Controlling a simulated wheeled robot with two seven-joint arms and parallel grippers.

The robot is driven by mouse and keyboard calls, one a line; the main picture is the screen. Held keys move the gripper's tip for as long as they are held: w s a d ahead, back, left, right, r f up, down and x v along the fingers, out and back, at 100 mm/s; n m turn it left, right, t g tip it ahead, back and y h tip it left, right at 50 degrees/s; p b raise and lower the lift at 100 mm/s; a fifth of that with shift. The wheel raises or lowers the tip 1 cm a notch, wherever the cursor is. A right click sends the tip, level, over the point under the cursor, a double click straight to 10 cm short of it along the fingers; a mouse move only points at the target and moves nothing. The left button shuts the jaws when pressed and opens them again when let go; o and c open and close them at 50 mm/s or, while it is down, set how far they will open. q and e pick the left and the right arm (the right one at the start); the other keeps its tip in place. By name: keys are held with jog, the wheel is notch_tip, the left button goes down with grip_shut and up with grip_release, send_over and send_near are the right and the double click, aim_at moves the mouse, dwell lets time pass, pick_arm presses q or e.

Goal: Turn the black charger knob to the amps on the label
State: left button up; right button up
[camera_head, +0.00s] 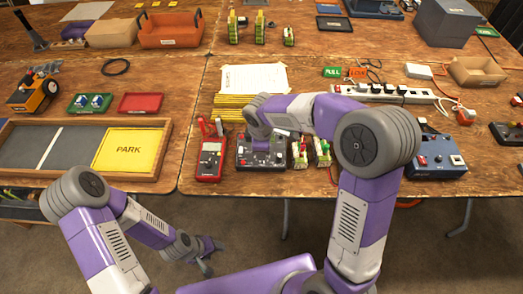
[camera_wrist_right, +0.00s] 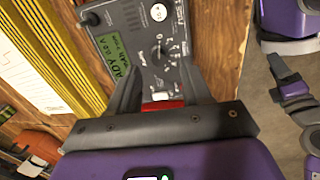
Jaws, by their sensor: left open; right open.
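The charger (camera_head: 247,156) is a dark box near the table's front edge; my right arm partly covers it. The label's number is too small to read surely. My left gripper (camera_head: 207,257) is open and empty below the table's front edge.
A red multimeter (camera_head: 210,158) stands just left of the charger, and small green-and-white items (camera_head: 310,152) stand just right. A blue box (camera_head: 437,160) is farther right. A framed tray with a yellow PARK area (camera_head: 128,149) lies left. A white sheet (camera_head: 254,78) lies behind.

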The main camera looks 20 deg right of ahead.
aim_at(278, 145)
jog(key=shift+w+d+f+b, duration=0.1)
jog(key=shift+w+f+b, duration=0.1)
jog(key=shift+f, duration=0.65)
jog(key=shift+w+f+b, duration=0.15)
jog(key=shift+f+b, duration=0.05)
jog(key=shift+f, duration=0.6)
jog(key=shift+c, duration=0.4)
grip_shut()
